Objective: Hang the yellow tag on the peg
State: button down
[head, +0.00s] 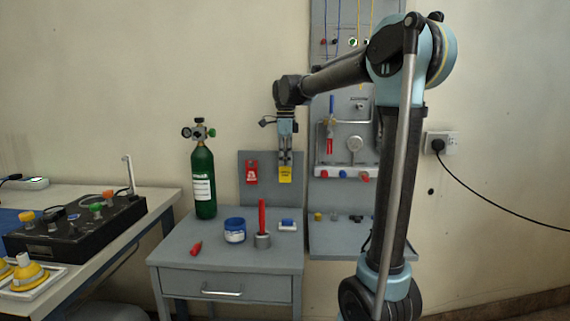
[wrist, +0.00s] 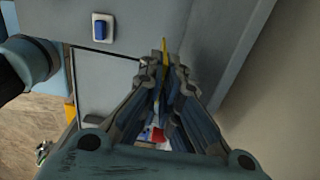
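The yellow tag (head: 285,174) is upright at the right part of the grey backboard (head: 266,192) behind the small table. My gripper (head: 285,158) points down with its fingertips at the tag's top edge. In the wrist view the fingers of my gripper (wrist: 164,68) are closed together, with the yellow tag (wrist: 165,46) showing edge-on as a thin strip between the tips. A red tag (head: 251,172) hangs on the board to the left. The peg for the yellow tag cannot be made out; the gripper and tag may cover it.
The grey table (head: 183,250) holds a green gas cylinder (head: 204,183), a blue-and-white jar (head: 234,231), a red rod in a grey holder (head: 262,240) and a small blue-and-white block (head: 287,224). A valve panel (head: 345,165) stands close on the right.

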jog(key=shift+w, duration=0.8)
jog(key=shift+f, duration=0.55)
jog(key=shift+f, duration=0.25)
jog(key=c, duration=1.8)
grip_release()
jog(key=shift+r, duration=0.1)
